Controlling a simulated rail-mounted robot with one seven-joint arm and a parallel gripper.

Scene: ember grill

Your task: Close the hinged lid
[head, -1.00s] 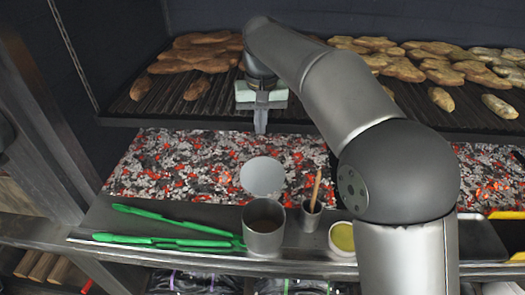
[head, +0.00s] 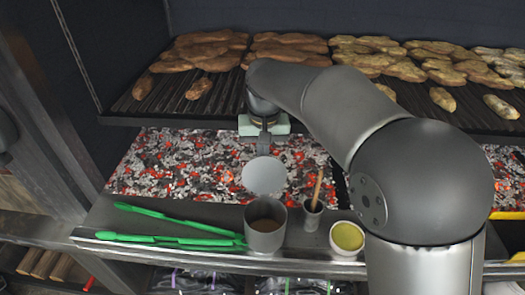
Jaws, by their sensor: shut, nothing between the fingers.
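A metal cup (head: 265,239) stands on the front ledge with its mouth open and brown contents showing inside. Its round grey lid (head: 264,175) stands raised behind the mouth, showing its flat face. My gripper (head: 263,150) points down just behind the lid's top edge, with its fingers shut and empty. The lower fingertips seem hidden by the lid. I cannot tell whether they touch it.
A small cup with a wooden handle (head: 317,187) and a bowl of yellow sauce (head: 347,237) stand to the right. Green tongs (head: 172,241) lie to the left. Glowing coals (head: 170,165) and a grill rack with bread (head: 185,98) lie behind.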

